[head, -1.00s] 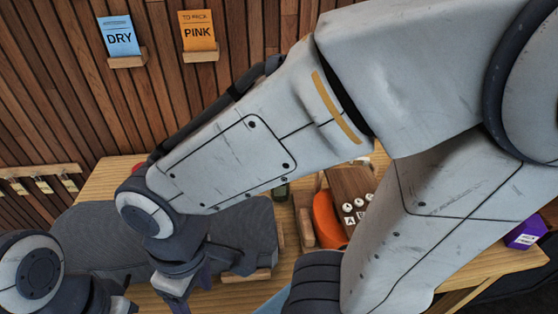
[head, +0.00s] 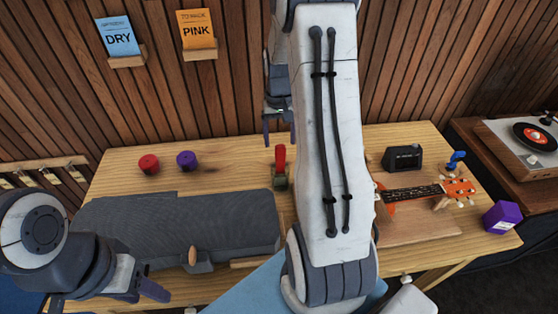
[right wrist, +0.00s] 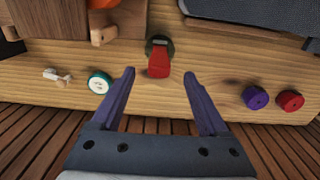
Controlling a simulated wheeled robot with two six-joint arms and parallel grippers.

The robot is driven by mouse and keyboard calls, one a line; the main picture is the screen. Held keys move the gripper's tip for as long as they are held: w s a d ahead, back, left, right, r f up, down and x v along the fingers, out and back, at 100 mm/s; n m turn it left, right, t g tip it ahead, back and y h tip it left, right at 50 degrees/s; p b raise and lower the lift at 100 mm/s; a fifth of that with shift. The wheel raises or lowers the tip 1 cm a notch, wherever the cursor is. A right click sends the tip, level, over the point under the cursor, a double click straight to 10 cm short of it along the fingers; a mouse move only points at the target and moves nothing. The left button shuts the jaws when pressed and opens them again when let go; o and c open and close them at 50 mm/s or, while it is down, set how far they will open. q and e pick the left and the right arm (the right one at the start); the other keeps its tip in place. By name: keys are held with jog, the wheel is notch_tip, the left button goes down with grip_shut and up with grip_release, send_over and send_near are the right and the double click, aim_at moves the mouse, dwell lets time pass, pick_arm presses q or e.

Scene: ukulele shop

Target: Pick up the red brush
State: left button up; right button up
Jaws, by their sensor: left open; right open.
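The red brush (head: 280,162) appears as an upright red handle above a dark green base, at the middle of the table's far part. In the right wrist view the red handle (right wrist: 159,62) lies ahead of my right gripper (right wrist: 160,75), its near end between the fingertips in the picture. Contact is not visible. My right gripper is open and empty; in the head view (head: 279,128) it hangs above and behind the brush, partly hidden by my forearm. My left gripper (head: 138,290) is open at the lower left, near the grey mat's front.
A red round tub (head: 148,163) and a purple one (head: 187,160) stand left of the brush. The grey mat (head: 180,225) covers the left front. A ukulele (head: 415,192), black device (head: 403,158) and purple box (head: 502,217) are at right. Bare wood surrounds the brush.

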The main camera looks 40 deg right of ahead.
aim_at(281, 146)
notch_tip(281, 146, down, 5)
jog(key=shift+s+d+f+p, duration=0.1)
jog(key=shift+p, duration=0.3)
jog(key=shift+f, duration=0.3)
jog(key=f+p, duration=0.1)
jog(key=f, duration=0.2)
jog(key=shift+s+f+p, duration=0.2)
jog(key=shift+f+p, duration=0.1)
jog(key=shift+p, duration=0.05)
jog(key=shift+f, duration=0.45)
grip_shut()
